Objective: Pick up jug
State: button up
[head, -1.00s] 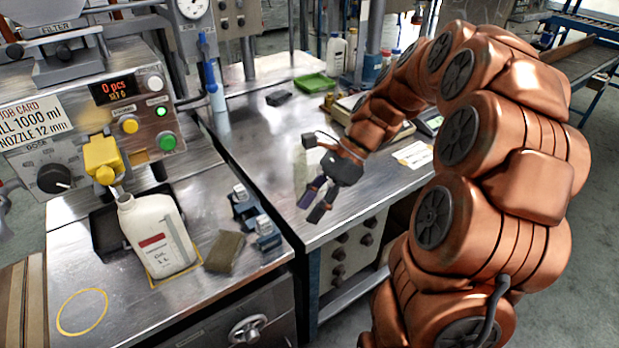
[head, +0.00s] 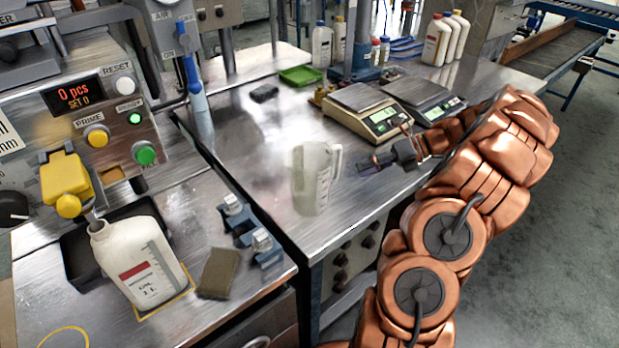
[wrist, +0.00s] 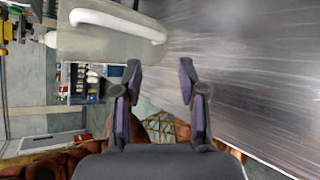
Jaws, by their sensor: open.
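The jug (head: 313,182) is a translucent pitcher with a handle on its right side. It stands upright on the metal bench, near the front edge. My gripper (head: 366,165) is just right of the jug at about handle height, with its fingers pointing toward it. In the wrist view the jug (wrist: 115,42) lies sideways across the top left, its pale handle (wrist: 118,24) showing. The open fingers (wrist: 160,78) are spread with nothing between them. The jug appears ahead of the fingertips, apart from them.
A white bottle (head: 140,262) stands under the yellow nozzle (head: 66,184) at the left. Two scales (head: 366,112) sit behind my gripper. A green tray (head: 300,76) and several bottles (head: 437,42) stand farther back. Blue clamps (head: 240,218) and a brown block (head: 218,273) lie left of the jug.

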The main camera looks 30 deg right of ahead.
jog(key=x, duration=0.3)
jog(key=shift+w+a+r, duration=0.15)
jog(key=shift+a+r, duration=0.05)
jog(key=shift+a, duration=0.1)
jog(key=x, duration=0.4)
jog(key=shift+a+p, duration=0.1)
jog(key=shift+p, duration=0.3)
grip_shut()
